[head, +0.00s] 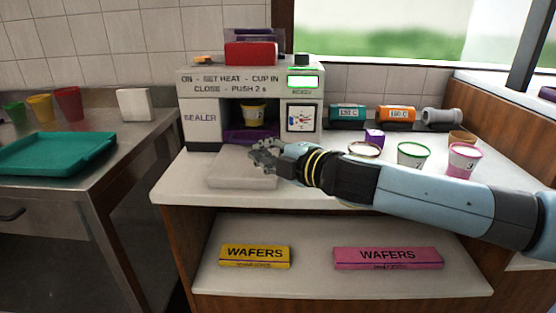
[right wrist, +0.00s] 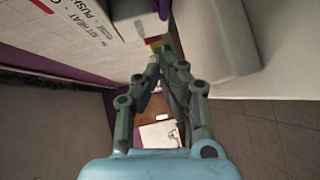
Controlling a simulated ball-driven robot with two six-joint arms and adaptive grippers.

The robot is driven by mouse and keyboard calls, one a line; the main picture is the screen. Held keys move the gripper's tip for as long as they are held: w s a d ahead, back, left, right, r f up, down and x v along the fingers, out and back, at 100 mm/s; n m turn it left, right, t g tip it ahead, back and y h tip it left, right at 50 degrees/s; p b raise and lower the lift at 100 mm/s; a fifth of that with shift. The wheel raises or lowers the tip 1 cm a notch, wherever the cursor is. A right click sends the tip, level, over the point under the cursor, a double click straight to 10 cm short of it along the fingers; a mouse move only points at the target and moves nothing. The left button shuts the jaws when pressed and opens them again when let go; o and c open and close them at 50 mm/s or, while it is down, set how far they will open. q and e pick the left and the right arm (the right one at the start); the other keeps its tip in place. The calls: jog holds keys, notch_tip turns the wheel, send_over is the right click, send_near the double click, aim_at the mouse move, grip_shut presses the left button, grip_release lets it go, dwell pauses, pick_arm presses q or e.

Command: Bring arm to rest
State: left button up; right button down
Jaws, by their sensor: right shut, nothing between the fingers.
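My right arm (head: 430,195) reaches in from the right across the counter. My right gripper (head: 262,155) is in front of the sealer's opening, over the light grey slab on the counter. In the right wrist view the fingers (right wrist: 165,52) come together at the tips, with nothing between them. The sealer (head: 205,85) stands at the back of the counter, with a lit green display and a red block on top. A yellow cup (head: 254,114) sits inside its opening. My left gripper is not in view.
Cups with white (head: 365,149), green (head: 413,153) and pink (head: 463,158) tones stand right, behind my arm. Teal (head: 347,116) and orange (head: 396,115) rolls lie at the back. A green tray (head: 58,152) is left. Wafer boxes (head: 255,256) lie on the lower shelf.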

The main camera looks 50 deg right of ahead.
jog(key=s, duration=0.3)
jog(key=shift+s+r, duration=0.15)
jog(key=shift+s, duration=0.15)
jog(key=shift+s+r, duration=0.15)
jog(key=shift+s, duration=0.2)
